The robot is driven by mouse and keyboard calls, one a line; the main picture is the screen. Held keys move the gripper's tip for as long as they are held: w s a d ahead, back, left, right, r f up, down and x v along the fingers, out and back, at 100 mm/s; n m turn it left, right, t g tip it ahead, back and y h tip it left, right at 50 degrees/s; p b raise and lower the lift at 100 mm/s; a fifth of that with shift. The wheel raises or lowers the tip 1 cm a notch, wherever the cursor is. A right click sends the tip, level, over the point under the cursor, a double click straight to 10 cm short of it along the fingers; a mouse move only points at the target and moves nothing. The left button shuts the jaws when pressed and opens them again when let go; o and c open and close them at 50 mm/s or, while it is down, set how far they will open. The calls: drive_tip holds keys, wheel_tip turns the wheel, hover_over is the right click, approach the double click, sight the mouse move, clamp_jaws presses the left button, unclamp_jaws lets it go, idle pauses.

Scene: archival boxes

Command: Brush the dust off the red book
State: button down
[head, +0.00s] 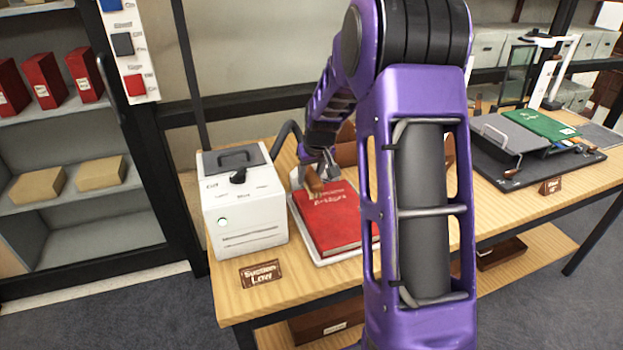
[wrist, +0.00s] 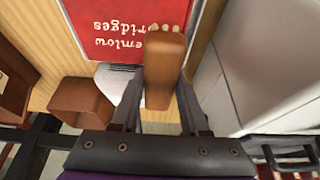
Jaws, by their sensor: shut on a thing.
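The red book (head: 342,222) lies closed on a pale tray (head: 308,242) on the wooden table, its title lettering facing up. It also shows upside down at the top of the wrist view (wrist: 112,22). My gripper (head: 316,172) is over the book's far left corner. It is shut on a brown wooden brush (wrist: 165,68), whose pale tufts show at the end over the book. In the head view the brush (head: 313,186) is small and partly hidden by the gripper. I cannot tell whether it touches the cover. My arm hides the book's right side.
A white suction box (head: 243,212) with a black knob and hose stands close left of the book. A "Suction Low" plaque (head: 261,274) lies in front. A dark mat (head: 535,163) holding a grey cradle and green book is at right. Shelves (head: 90,190) stand left.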

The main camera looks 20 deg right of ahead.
drive_tip(key=shift+r+p, duration=0.75)
drive_tip(key=shift+r, duration=0.8)
